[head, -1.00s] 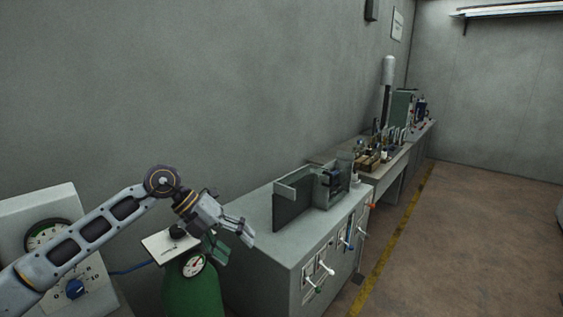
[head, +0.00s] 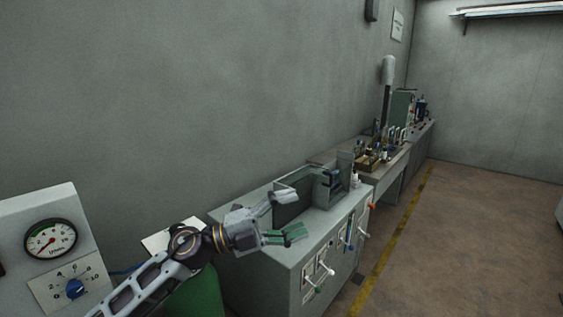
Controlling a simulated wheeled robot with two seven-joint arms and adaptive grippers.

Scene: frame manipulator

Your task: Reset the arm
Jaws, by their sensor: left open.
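My left arm comes in from the bottom left. Its left gripper (head: 291,216) is open and empty, with its two fingers spread and pointing right. In the picture it overlaps the near end of the grey cabinet (head: 249,262); I cannot tell its exact height above the top. The arm covers much of the green cylinder (head: 207,292) and part of the white plate above it (head: 156,241). My right gripper does not show.
A panel with a round gauge (head: 50,239) and a blue knob (head: 75,289) stands at the left. The cabinet carries an open metal fixture (head: 292,208) and front levers (head: 326,269). A workbench with tools (head: 372,162) stands beyond. The floor (head: 470,240) at the right is clear.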

